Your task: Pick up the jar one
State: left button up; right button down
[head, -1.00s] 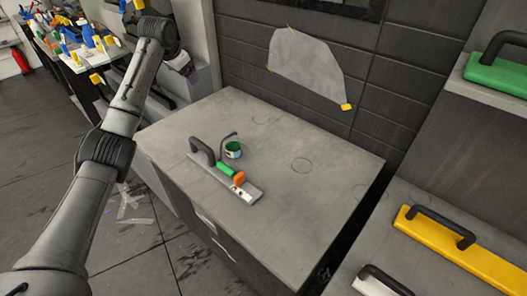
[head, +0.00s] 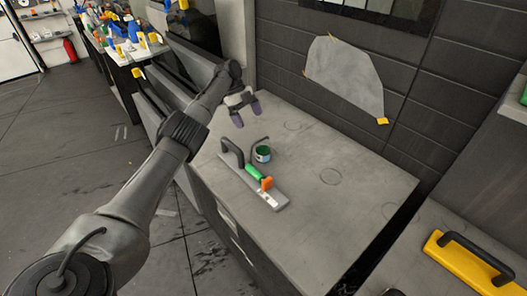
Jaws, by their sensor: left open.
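A small jar (head: 263,154) with a green inside and a pale label stands upright on the grey cabinet top (head: 340,200). It is just behind a grey tool with a black handle (head: 232,154), on which a green and orange piece (head: 257,174) lies. My left gripper (head: 247,112) is open and empty. It hangs above the back left part of the cabinet top, behind and a little left of the jar, apart from it. My right gripper is not in view.
A thin dark curved rod shows at the jar's left side. A yellow tool with a black handle (head: 470,262) lies on the right-hand surface, past a dark gap. The right part of the cabinet top is clear. A grey sheet (head: 345,78) is taped to the wall.

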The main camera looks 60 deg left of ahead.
aim_at(262, 147)
pick_arm(q)
jog(key=b+x, duration=0.1)
jog(key=x, duration=1.2)
jog(key=shift+s+d, duration=0.1)
jog(key=shift+d, duration=0.05)
jog(key=c, duration=1)
